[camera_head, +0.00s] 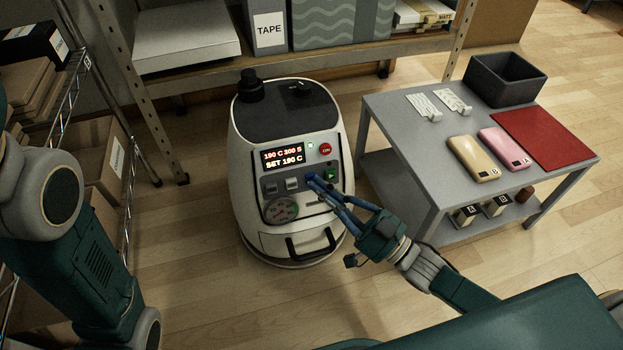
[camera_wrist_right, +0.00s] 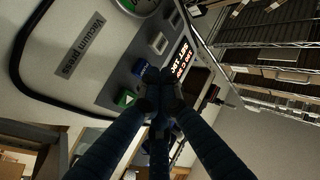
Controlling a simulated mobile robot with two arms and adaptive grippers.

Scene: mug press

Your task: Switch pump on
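The white rounded press machine (camera_head: 290,225) stands on the floor with a dark sloped control panel. It also shows in the right wrist view (camera_wrist_right: 50,60), labelled "Vacuum press". I cannot read which control is the pump switch. My right gripper (camera_head: 316,182) has its fingertips together (camera_wrist_right: 158,92) close to the blue button; contact cannot be told. My left gripper is out of view.
A grey table (camera_head: 385,120) at right holds a dark bin (camera_head: 504,80), a red mat (camera_head: 545,138), and yellow (camera_head: 473,158) and pink (camera_head: 504,149) cases. A storage shelf (camera_head: 350,65) stands behind the press. Boxes on racks are at left.

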